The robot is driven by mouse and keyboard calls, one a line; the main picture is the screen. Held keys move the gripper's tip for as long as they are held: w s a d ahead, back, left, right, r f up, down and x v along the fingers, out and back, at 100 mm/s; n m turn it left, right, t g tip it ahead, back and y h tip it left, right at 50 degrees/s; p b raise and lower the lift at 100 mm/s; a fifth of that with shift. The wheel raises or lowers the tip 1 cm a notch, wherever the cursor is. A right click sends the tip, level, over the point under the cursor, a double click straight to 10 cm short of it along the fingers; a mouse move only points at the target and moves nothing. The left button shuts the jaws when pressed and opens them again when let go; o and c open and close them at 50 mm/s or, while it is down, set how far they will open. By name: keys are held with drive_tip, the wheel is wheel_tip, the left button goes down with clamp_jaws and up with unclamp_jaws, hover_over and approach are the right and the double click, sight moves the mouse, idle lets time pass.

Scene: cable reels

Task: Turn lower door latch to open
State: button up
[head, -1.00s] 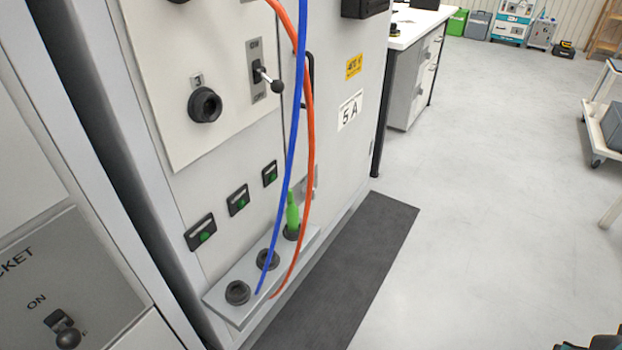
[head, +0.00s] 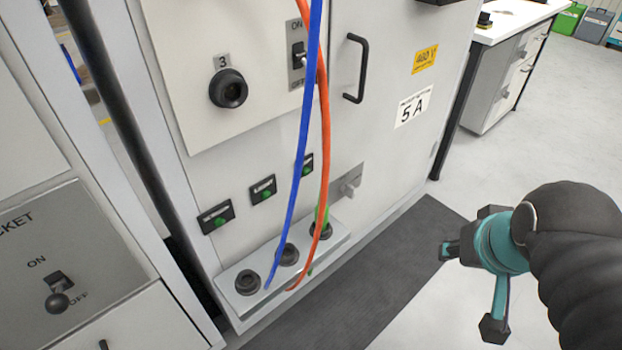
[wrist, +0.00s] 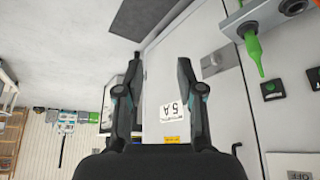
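The lower door latch (head: 349,183) is a small grey knob on a grey plate, low on the white cabinet door (head: 385,150). In the wrist view, which looks upside down, the latch (wrist: 214,62) shows just right of the right finger's tip. Its exact turn angle is hard to tell. My gripper (head: 472,290) is open and empty in the head view, right of the latch and apart from it. In the wrist view my gripper (wrist: 160,75) has both fingers spread wide with nothing between them. A black bar handle (head: 357,68) is higher on the door.
A dark mat (head: 400,250) lies before the cabinet. A white-topped bench (head: 510,60) stands to the right.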

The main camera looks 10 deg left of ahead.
drive_tip(key=w+a+n+g+y+b, duration=0.2)
drive_tip(key=w+a+n+b, duration=0.35)
drive_tip(key=w, duration=0.85)
drive_tip(key=n+y+b, duration=0.1)
drive_tip(key=n+y, duration=0.1)
drive_tip(key=n, duration=0.3)
approach(352, 186)
drive_tip(key=shift+g, duration=0.5)
drive_tip(key=x, duration=0.3)
drive_tip(key=b+x, duration=0.1)
drive_tip(key=x, duration=0.6)
drive_tip(key=shift+w+a, duration=0.1)
drive_tip(key=shift+w, duration=0.3)
clamp_jaws()
